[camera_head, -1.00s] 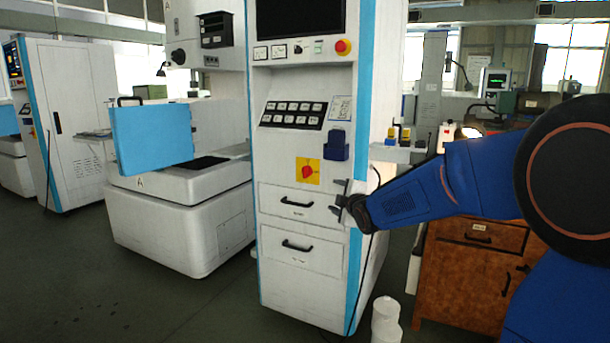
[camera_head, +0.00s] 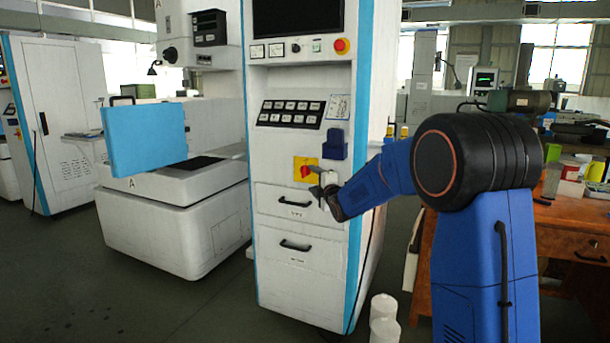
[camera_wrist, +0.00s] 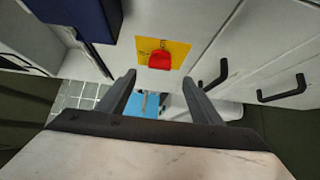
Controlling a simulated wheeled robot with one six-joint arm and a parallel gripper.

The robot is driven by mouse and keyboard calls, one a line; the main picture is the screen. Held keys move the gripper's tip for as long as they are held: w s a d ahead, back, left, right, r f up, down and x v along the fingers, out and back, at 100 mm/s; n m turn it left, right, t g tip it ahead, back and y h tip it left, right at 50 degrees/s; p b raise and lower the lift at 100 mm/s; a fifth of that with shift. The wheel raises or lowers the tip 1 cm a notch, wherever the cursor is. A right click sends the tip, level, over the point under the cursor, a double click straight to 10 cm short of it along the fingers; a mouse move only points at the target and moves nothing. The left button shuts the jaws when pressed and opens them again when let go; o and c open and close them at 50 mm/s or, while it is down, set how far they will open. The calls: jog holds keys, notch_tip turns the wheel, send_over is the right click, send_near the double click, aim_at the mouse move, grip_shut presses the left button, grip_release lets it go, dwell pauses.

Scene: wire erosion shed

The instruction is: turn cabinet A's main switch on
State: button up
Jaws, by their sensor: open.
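The main switch is a red rotary handle (camera_head: 307,171) on a yellow square plate (camera_head: 299,163), on the front of the white cabinet (camera_head: 268,145). In the wrist view the red handle (camera_wrist: 160,60) and yellow plate (camera_wrist: 177,50) show just beyond the fingertips, a little above the middle of the picture. My gripper (camera_head: 319,193) is just below and to the right of the switch in the head view. Its two fingers (camera_wrist: 160,84) are apart in the wrist view, with nothing between them. I cannot see it touching the switch.
A dark blue holder (camera_head: 335,146) sticks out of the cabinet front, close to the upper right of the switch. Drawers with black handles (camera_head: 294,202) lie below it. White cylinders (camera_head: 384,312) stand on the floor. A wooden bench (camera_head: 572,225) is at right.

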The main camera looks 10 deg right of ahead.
aim_at(304, 172)
jog(key=w, duration=0.3)
jog(key=w+a, duration=0.1)
jog(key=w, duration=0.5)
jog(key=shift+w+a, duration=0.2)
jog(key=shift+a, duration=0.05)
jog(key=shift+c, duration=0.3)
jog(key=c, duration=1)
